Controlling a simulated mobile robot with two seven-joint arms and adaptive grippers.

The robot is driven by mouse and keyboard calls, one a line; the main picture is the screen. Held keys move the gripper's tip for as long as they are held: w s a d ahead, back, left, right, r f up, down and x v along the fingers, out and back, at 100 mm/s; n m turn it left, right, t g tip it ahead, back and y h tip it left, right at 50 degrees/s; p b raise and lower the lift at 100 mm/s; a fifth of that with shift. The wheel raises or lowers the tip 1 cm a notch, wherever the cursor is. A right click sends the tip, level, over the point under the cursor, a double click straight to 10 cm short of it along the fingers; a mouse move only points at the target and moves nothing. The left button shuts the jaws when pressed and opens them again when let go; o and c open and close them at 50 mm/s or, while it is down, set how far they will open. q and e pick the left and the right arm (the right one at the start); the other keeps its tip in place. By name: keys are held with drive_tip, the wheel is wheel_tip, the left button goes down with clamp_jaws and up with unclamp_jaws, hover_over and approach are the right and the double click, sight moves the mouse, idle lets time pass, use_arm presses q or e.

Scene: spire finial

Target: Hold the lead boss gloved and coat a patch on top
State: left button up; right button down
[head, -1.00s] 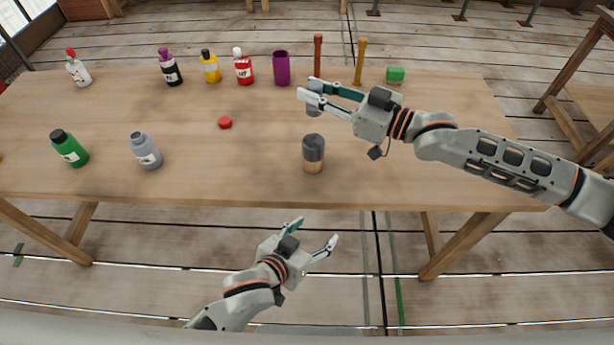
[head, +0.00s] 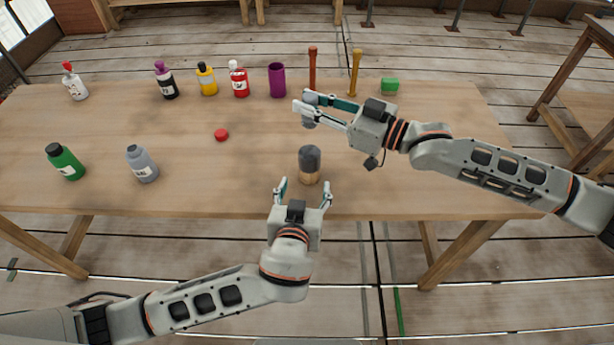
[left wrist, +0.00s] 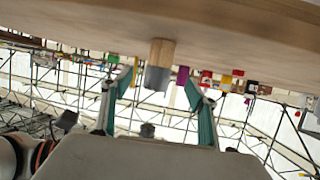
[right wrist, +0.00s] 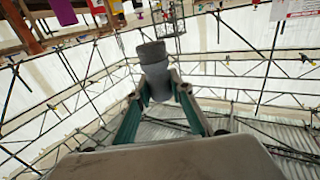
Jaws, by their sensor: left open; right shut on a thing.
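A short cylinder with a dark grey cap on a wooden lower part (head: 309,167), seemingly the lead boss, stands upright near the table's front edge. My left gripper (head: 304,187) is open and empty just in front of it. In the left wrist view the cylinder (left wrist: 160,63) appears between the spread fingers, apart from them. My right gripper (head: 306,108) is shut on a small grey two-part cylindrical piece (right wrist: 155,70), held above the table behind the boss. I cannot tell what that piece is. No glove or coated patch is discernible.
On the table (head: 420,190) stand a green bottle (head: 66,162), a grey bottle (head: 142,164), several bottles at the back, a purple cup (head: 277,80), two upright handles (head: 312,68) and a green block (head: 390,86). A red disc (head: 221,135) lies mid-table. The front right is clear.

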use_arm(q)
drive_tip(key=x, duration=1.1)
drive_tip(key=c, duration=1.3)
drive_tip(key=shift+a, duration=0.1)
use_arm(e)
drive_tip(key=shift+f, duration=0.1)
hover_over(311, 152)
drive_tip(key=shift+f, duration=3.8)
